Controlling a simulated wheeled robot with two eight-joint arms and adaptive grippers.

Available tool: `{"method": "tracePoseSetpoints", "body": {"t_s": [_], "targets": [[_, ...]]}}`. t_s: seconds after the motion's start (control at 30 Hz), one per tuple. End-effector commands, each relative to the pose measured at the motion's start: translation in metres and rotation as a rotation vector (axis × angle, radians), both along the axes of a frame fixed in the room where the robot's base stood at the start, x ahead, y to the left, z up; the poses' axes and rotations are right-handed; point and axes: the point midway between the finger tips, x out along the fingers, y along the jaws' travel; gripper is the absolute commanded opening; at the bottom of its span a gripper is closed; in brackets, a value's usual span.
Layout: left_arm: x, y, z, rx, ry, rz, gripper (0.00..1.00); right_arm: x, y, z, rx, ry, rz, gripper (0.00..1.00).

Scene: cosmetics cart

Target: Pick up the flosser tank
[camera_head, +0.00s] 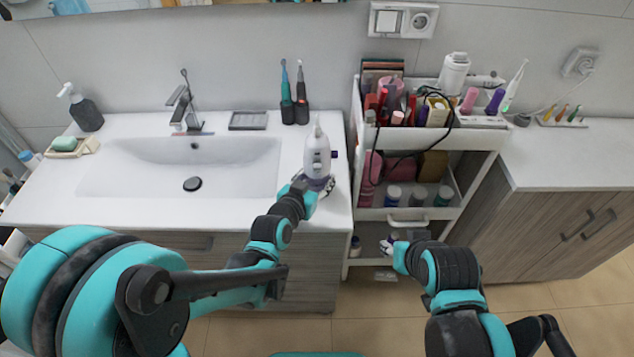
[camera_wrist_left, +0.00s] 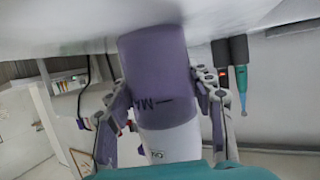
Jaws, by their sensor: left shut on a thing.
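The flosser is a white upright device (camera_head: 317,155) at the right end of the sink counter. Its purple tank (camera_head: 318,183) is at the bottom, partly hidden by my gripper. In the left wrist view, which is upside down, the purple tank (camera_wrist_left: 157,70) with a MAX mark fills the middle, joined to the white body. My left gripper (camera_head: 315,187) is shut on the tank, one finger on each side. The tank's base is at or very near the counter; I cannot tell if they touch. My right gripper (camera_head: 389,244) is low before the cart, its fingers too small to judge.
Two electric toothbrushes (camera_head: 302,107) stand behind the flosser, with a dark dish (camera_head: 248,121) to their left. The sink (camera_head: 240,165) is left of the flosser. The cart (camera_head: 483,138) with cosmetics, bottles and a black cable stands close on the right.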

Motion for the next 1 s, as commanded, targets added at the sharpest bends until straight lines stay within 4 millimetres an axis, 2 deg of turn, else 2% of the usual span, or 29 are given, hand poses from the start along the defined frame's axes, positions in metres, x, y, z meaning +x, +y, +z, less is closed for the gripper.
{"method": "tracePoseSetpoints", "body": {"t_s": [0.27, 0.63, 0.77, 1.0], "targets": [[0.000, 0.000, 0.005, 0.000, 0.001, 0.000, 0.24, 0.000, 0.000, 0.003, 0.000, 0.000, 0.000, 0.40], [0.000, 0.000, 0.046, 0.000, 0.000, 0.000, 0.24, 0.000, 0.000, 0.029, 0.000, 0.000, 0.000, 0.40], [-0.009, -0.014, 0.051, 0.002, 0.001, -0.005, 0.24, 0.000, 0.000, 0.032, 0.000, 0.000, 0.000, 0.40], [-0.026, -0.044, 0.073, 0.003, -0.002, -0.008, 0.24, 0.000, 0.000, 0.047, 0.000, 0.000, 0.000, 0.40]]}}
